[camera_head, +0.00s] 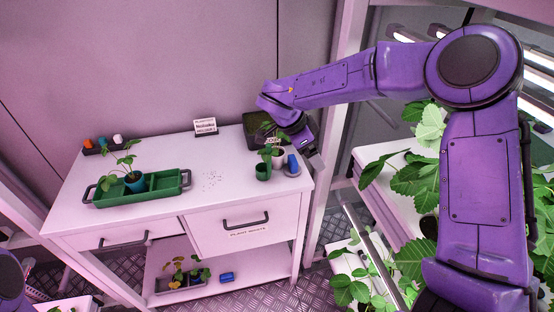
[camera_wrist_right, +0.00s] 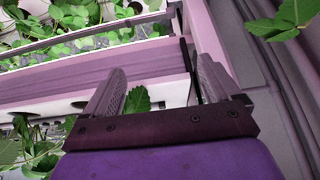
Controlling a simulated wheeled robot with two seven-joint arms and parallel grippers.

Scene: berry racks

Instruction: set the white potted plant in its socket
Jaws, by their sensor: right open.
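My right gripper (camera_head: 312,150) is above the right end of the white bench (camera_head: 220,160) in the head view. In the right wrist view my right gripper (camera_wrist_right: 158,76) is open, with its two ridged fingers wide apart and nothing gripped. A green leaf (camera_wrist_right: 137,101) shows between the fingers, near the left one. Beyond them is a white rack channel (camera_wrist_right: 165,95) with a dark round hole at its left. My left gripper is out of view; only a bit of purple arm shows at the lower left.
A green tray (camera_head: 108,200) holds a plant in a blue pot (camera_head: 135,182). A green pot (camera_head: 263,172) with a plant and a blue cup (camera_head: 292,163) stand at the bench's right. A dark bin (camera_head: 256,125) is behind. Leafy racks (camera_head: 385,190) stand close on the right.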

